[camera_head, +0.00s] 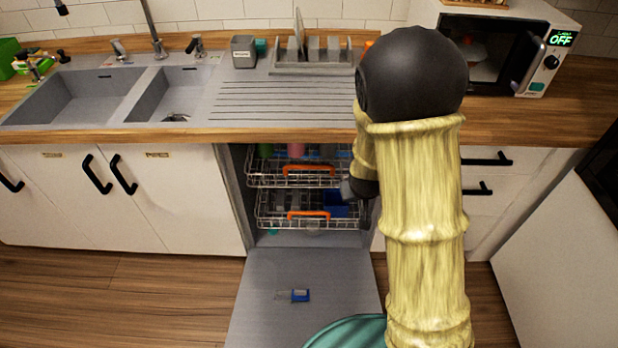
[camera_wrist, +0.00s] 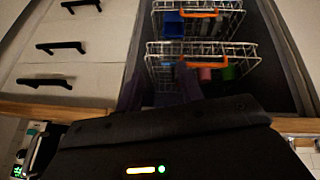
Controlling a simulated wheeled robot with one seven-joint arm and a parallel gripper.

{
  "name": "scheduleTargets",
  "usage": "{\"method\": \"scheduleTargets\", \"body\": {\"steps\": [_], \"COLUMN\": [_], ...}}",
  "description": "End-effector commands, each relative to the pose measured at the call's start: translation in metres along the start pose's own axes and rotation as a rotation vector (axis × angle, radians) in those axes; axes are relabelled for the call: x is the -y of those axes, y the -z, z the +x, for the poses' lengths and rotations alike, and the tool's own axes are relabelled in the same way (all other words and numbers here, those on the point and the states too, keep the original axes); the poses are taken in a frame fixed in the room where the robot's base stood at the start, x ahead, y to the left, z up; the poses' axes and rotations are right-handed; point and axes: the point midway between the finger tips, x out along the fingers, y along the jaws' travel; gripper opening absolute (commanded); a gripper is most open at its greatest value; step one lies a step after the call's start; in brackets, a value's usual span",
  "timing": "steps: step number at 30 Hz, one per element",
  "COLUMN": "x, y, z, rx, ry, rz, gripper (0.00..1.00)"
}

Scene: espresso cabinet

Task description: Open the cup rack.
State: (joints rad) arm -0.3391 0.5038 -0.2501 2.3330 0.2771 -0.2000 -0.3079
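The cup rack is the upper wire rack (camera_head: 262,180) of the open dishwasher, with an orange handle (camera_head: 309,169) and a green and a pink cup in it. It sits mostly inside the dishwasher. The wrist view looks upside down, so this rack (camera_wrist: 165,56) lies below the lower rack there. My gripper (camera_wrist: 160,88) is dark and blurred in the wrist view, in front of the racks. In the head view my arm largely hides it, at the right side of the dishwasher opening. No contact with the orange handle shows. Its opening is unclear.
The lower rack (camera_head: 275,222) has its own orange handle and a blue container (camera_head: 335,204). The dishwasher door (camera_head: 265,320) lies folded down, with a small blue object (camera_head: 299,295) on it. Drawers (camera_head: 487,188) stand to the right. The counter (camera_head: 540,122) runs above.

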Motion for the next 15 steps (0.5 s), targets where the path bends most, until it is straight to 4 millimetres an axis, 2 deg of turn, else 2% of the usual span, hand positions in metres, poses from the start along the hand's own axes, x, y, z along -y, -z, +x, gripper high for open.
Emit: {"method": "scheduleTargets", "body": {"steps": [1,6,12,15], "x": [0.008,0.019,0.036,0.051], "y": [-0.005,0.002,0.009,0.012], "z": [0.037,0.115,0.190,0.220], "rx": [-0.023,-0.140,-0.299,-0.389], "ry": [-0.034,-0.178,-0.379,-0.485], "rz": [-0.041,-0.188,-0.412,-0.542], "gripper": [0.38,0.38,0.38,0.38]}}
